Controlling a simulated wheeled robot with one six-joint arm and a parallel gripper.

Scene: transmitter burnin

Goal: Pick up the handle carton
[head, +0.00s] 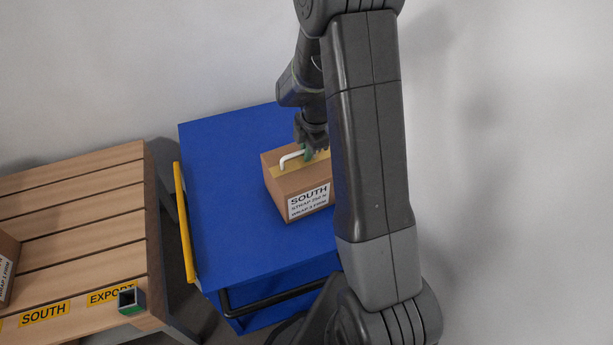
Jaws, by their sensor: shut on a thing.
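The handle carton (285,193) is a brown cardboard box with a white handle on top, a yellow tape strip and a white label reading SOUTH. It stands upright on the blue cart top (228,220). My gripper (308,153) points down at the top of the carton and is shut on its white handle. My arm hides the carton's right side and part of the gripper. I cannot tell whether the carton's base touches the cart.
A slatted wooden bench (80,215) with yellow SOUTH and EXPORT labels stands at the left. Another carton (8,262) sits at its left edge, and a small dark block (131,300) is at its front corner. The cart has a yellow rail (185,222) and a black handle (275,298).

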